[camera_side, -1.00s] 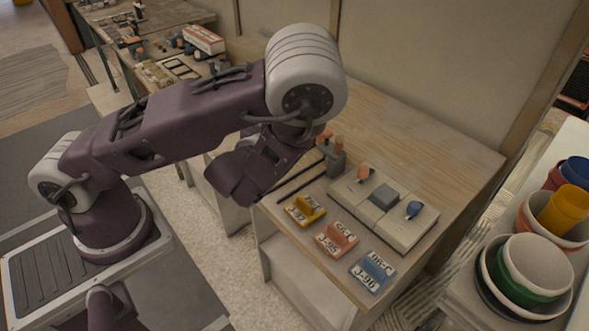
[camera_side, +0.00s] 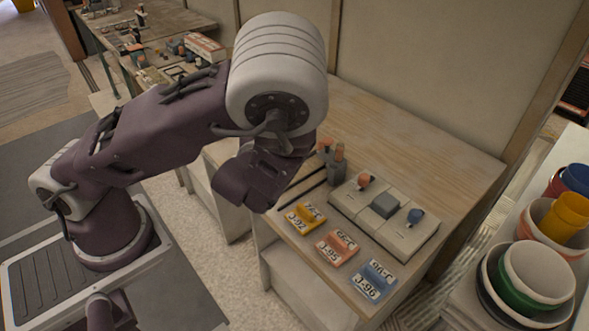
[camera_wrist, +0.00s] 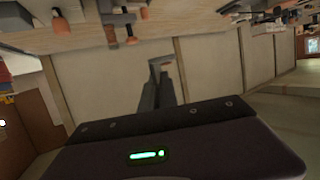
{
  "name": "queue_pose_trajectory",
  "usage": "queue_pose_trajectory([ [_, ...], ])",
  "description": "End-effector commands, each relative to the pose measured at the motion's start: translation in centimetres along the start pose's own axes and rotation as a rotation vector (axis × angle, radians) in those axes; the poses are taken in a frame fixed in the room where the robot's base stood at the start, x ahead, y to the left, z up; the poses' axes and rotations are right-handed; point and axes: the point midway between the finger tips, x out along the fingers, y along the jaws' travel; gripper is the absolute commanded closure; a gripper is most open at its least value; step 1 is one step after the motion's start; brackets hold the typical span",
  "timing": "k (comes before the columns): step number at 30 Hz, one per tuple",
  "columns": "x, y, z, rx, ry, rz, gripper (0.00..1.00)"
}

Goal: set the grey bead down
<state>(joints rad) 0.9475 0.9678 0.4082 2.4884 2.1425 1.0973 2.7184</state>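My gripper's two dark fingers (camera_wrist: 161,66) rise from the dark gripper body in the wrist view. Their tips look close together, but I cannot tell whether they are shut or hold something. In the side view, the end of my arm hangs at the left front edge of the wooden table, and the fingers cannot be made out. I cannot pick out a grey bead in either view. A grey block (camera_side: 385,205) sits on the middle one of several pale plates (camera_side: 409,234), between an orange knob (camera_side: 365,180) and a blue knob (camera_side: 415,216).
Yellow (camera_side: 305,218), salmon (camera_side: 337,248) and blue (camera_side: 374,281) labelled blocks line the table's front edge. A dark holder (camera_side: 337,174) with orange-topped pieces stands behind thin dark rods (camera_side: 303,188). The back of the wooden table (camera_side: 400,130) is clear. Nested pots (camera_side: 538,270) stand at right.

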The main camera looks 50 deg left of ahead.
Motion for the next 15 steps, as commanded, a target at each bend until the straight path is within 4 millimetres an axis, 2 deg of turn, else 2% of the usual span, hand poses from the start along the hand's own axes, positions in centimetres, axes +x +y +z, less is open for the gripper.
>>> queue_pose_trajectory([
  [4,3.3,-3.2,0.2,0.011,0.000,-0.010,1.00],
  [7,5.8,-5.7,1.7,0.026,-0.003,0.021,1.00],
  [10,7.3,-7.6,3.6,0.034,-0.002,0.056,1.00],
  [15,8.4,-9.9,6.5,0.035,0.002,0.093,1.00],
])
